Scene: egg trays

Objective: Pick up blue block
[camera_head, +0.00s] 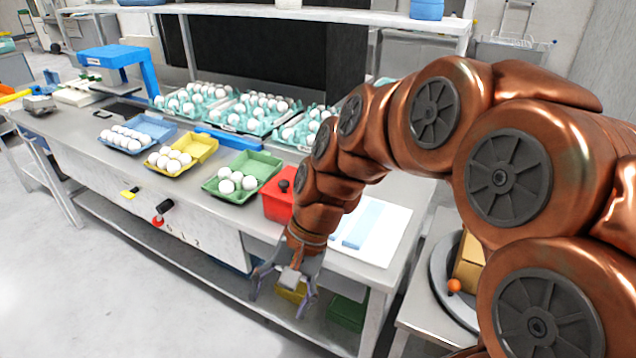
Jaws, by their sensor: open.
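A light blue flat block (363,225) lies on a white board (385,240) at the near right end of the table, partly hidden behind my arm. It is the likeliest blue block; I cannot be sure. My gripper (278,304) is open and empty. It hangs with its fingers pointing down, in front of the table's front edge, left of and lower in the picture than the light blue block. It is apart from the block.
A red box (278,207) stands beside my arm. Green (262,165), yellow (203,148) and blue (155,124) egg cartons stand along the table (110,160). Large egg trays (262,124) lie behind. A round-topped stand (438,285) is at right. The floor at lower left is free.

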